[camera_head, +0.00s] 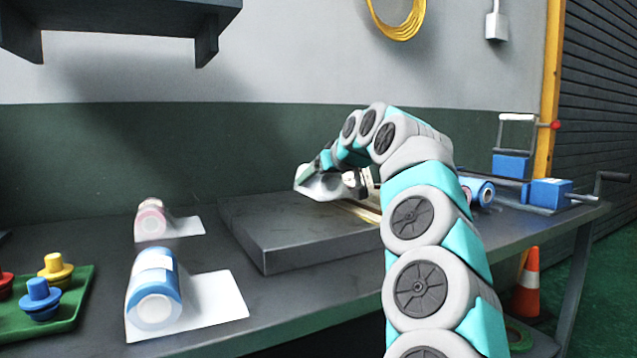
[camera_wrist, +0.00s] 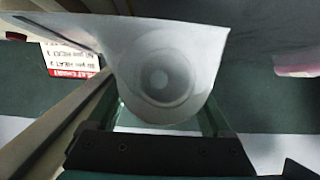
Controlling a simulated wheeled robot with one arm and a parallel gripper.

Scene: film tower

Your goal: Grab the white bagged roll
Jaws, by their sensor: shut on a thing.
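The white bagged roll (camera_wrist: 158,82) fills the middle of the wrist view, its round end with a ringed core facing the camera and a loose sheet spreading above it. My gripper (camera_wrist: 165,118) is shut on it, with a finger on each side of the roll. In the head view the white roll (camera_head: 322,184) is at my gripper (camera_head: 340,175), over the dark raised block on the bench. My wrist hides part of the roll there, and I cannot tell whether it touches the block.
A dark block (camera_head: 290,240) lies on the bench. A blue-banded roll (camera_head: 155,290) and a pink roll (camera_head: 151,219) lie left, each on a white sheet. A green tray (camera_head: 70,310) with coloured pegs is far left. Blue clamp devices (camera_head: 548,193) stand right.

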